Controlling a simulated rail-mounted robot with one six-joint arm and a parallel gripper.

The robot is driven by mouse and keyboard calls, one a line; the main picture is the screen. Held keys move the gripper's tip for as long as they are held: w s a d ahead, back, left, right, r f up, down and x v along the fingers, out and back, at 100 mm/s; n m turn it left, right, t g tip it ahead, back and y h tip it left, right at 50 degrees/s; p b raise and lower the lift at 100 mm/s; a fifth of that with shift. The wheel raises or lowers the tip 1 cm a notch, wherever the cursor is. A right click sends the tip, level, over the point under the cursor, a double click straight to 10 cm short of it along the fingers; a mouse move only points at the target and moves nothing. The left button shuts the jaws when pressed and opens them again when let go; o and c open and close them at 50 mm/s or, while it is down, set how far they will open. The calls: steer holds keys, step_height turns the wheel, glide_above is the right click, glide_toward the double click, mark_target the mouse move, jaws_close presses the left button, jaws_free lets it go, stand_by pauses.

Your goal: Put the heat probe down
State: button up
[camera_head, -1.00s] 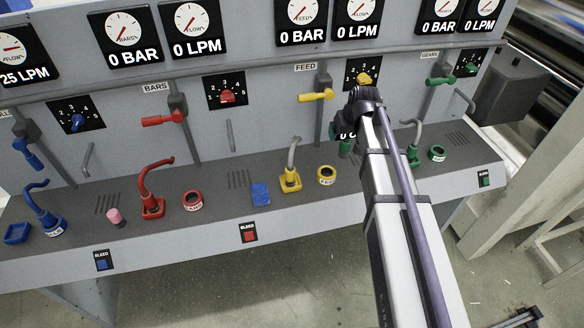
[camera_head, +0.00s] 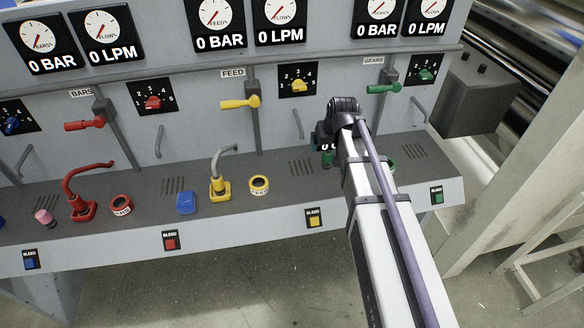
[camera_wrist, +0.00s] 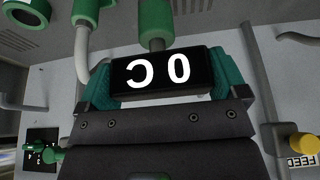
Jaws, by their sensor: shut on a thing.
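My gripper (camera_wrist: 165,88) has teal fingers and is shut on the heat probe, a small black box with a lit display (camera_wrist: 157,73). The characters on the display appear upside down in the wrist view. A green cylinder (camera_wrist: 154,22) shows directly above the display there; I cannot tell whether it touches anything. In the head view the probe (camera_head: 324,146) is mostly hidden by my wrist, at the right part of the console (camera_head: 285,212), above its shelf. Whether it touches the shelf cannot be told.
A green hose fitting (camera_wrist: 86,12) and a green ring (camera_wrist: 28,12) lie close by in the wrist view. A yellow hose fitting (camera_head: 220,188), yellow ring (camera_head: 259,185) and blue square (camera_head: 186,203) stand left on the shelf. Bare shelf lies right of the yellow ring.

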mark_target(328, 161)
step_height(328, 161, down, 9)
steer(key=b, duration=0.6)
steer(key=shift+r+b, duration=0.15)
steer(key=shift+b, duration=0.25)
steer(key=shift+r, duration=0.25)
steer(key=shift+f, duration=0.15)
steer(key=o, duration=0.6)
steer(key=shift+f, duration=0.1)
steer(key=shift+c, duration=0.2)
steer(key=shift+o, duration=0.8)
steer(key=shift+r, duration=0.2)
steer(key=a+p+v, duration=0.1)
steer(key=p+v, duration=1.1)
steer(key=s+f+m+g+b, duration=0.1)
steer(key=s+g, duration=0.3)
steer(key=s, duration=1.3)
steer(key=shift+d+f+g+h, duration=0.25)
steer(key=shift+f+g+h, duration=0.05)
steer(key=shift+f, duration=0.2)
